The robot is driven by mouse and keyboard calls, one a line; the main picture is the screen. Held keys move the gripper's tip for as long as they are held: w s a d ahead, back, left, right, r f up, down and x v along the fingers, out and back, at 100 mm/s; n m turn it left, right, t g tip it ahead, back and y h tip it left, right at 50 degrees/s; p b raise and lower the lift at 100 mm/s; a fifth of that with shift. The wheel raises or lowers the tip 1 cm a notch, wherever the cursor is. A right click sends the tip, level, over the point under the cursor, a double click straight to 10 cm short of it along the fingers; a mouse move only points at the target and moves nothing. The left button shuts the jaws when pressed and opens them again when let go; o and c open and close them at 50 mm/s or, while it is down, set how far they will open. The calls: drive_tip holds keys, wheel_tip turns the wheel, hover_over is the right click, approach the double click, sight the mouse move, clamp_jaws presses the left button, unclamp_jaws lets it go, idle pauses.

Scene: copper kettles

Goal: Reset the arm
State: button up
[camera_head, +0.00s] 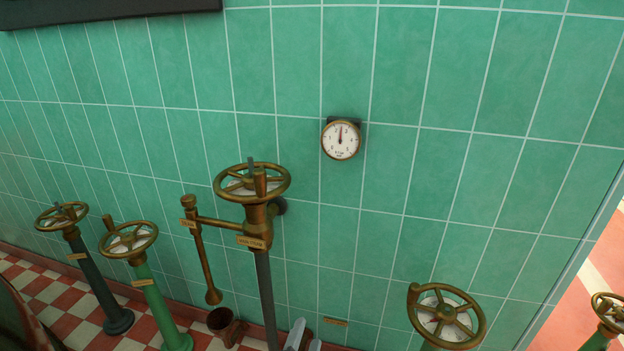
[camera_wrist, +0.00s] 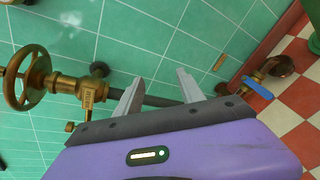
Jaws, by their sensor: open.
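My gripper (camera_head: 303,338) shows at the bottom edge of the head view as pale grey fingertips, beside the lower part of a dark post. In the wrist view my gripper (camera_wrist: 160,76) has two grey fingers spread apart on a purple body, with nothing held between them. A dark pipe (camera_wrist: 160,101) runs across behind the fingers; whether they touch it, I cannot tell. The pipe leads to a brass valve with a handwheel (camera_wrist: 28,78). In the head view a brass handwheel (camera_head: 252,183) tops the dark post. The rest of my arm is mostly hidden.
Green tiled wall stands behind, with a round gauge (camera_head: 341,139). Other handwheels stand on a dark post (camera_head: 90,270), a green post (camera_head: 160,305) and at lower right (camera_head: 447,316). A blue-handled tap (camera_wrist: 257,87) is near the checkered floor (camera_wrist: 300,95).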

drive_tip(key=s+d+f+m+y, duration=0.25)
drive_tip(key=s+m+y, duration=0.35)
drive_tip(key=s+m, duration=0.5)
drive_tip(key=s+d+r+m+h, duration=0.1)
drive_tip(key=s+d+r+m, duration=0.4)
drive_tip(key=s, duration=0.5)
drive_tip(key=s+d+r+m+h, duration=0.1)
drive_tip(key=s+d+r+m, duration=0.2)
drive_tip(key=s+d, duration=0.55)
drive_tip(key=s+d+r+m+h, duration=0.1)
drive_tip(key=s+d+r+m, duration=0.35)
drive_tip(key=s, duration=0.65)
wheel_tip(320, 180, up, 17)
drive_tip(key=p, duration=1.7)
drive_tip(key=shift+w+d+f+p, duration=0.15)
drive_tip(key=shift+w+d+p, duration=0.2)
drive_tip(key=shift+n, duration=0.25)
